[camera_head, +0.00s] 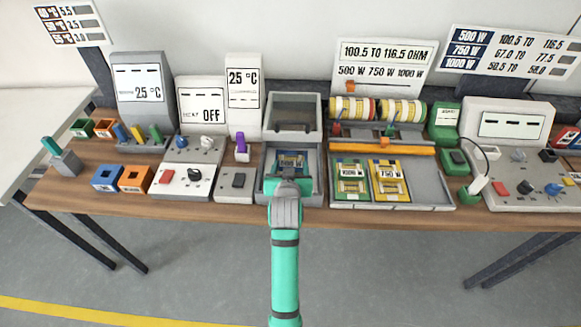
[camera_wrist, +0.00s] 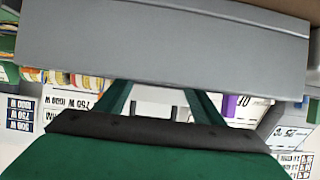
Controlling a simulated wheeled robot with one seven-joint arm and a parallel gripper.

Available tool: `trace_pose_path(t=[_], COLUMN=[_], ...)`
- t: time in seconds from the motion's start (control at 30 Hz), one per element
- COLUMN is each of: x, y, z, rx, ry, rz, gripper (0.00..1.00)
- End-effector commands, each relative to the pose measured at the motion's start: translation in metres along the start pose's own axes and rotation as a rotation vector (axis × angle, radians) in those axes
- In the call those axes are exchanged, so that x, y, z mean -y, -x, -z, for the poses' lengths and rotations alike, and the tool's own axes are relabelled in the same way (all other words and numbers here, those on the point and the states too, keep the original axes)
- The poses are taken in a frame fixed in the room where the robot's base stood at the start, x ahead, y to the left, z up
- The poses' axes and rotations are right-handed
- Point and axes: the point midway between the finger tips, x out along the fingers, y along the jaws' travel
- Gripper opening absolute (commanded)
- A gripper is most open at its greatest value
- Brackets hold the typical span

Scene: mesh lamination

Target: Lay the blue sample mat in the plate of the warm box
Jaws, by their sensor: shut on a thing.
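The warm box (camera_head: 264,188) is the grey box at the middle of the bench, with its lid (camera_head: 294,113) raised behind it. The blue sample mat (camera_head: 291,161) shows inside the box walls, just beyond my gripper (camera_head: 290,183). My gripper reaches in over the box's front edge and is shut on the mat's near side. The fingers hide that edge and the plate under it, so I cannot tell whether the mat touches the plate. In the wrist view the green fingers (camera_wrist: 160,100) run behind a large grey panel that hides their tips and the mat.
A grey tray (camera_head: 432,190) with a green mat (camera_head: 351,181) and a yellow mat (camera_head: 388,181) lies right of the box. A switch box (camera_head: 236,186) stands close on its left. Rolls (camera_head: 402,111) stand behind the tray. The floor before the bench is clear.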

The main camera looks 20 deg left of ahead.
Motion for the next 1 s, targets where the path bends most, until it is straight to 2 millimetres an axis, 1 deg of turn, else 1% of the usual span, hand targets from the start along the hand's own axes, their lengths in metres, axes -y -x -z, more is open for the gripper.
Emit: trace_pose_path(t=[0.27,0.3,0.33,0.37,0.63,0.73,0.87,1.0], x=[0.000,0.000,0.000,0.000,0.000,0.000,0.000,-0.001], y=[-0.001,-0.001,-0.001,-0.001,-0.001,0.001,0.016,0.043], z=[-0.002,-0.002,-0.002,-0.002,-0.002,0.002,0.001,0.001], rx=[0.000,0.000,0.000,0.000,0.000,-0.001,-0.001,-0.002], ry=[0.000,0.000,0.000,0.000,0.000,0.000,0.000,0.000], rz=[0.000,0.000,0.000,0.000,0.000,0.000,0.000,-0.001], gripper=[0.36,0.69,0.76,0.81,0.81,0.81,0.81,0.81])
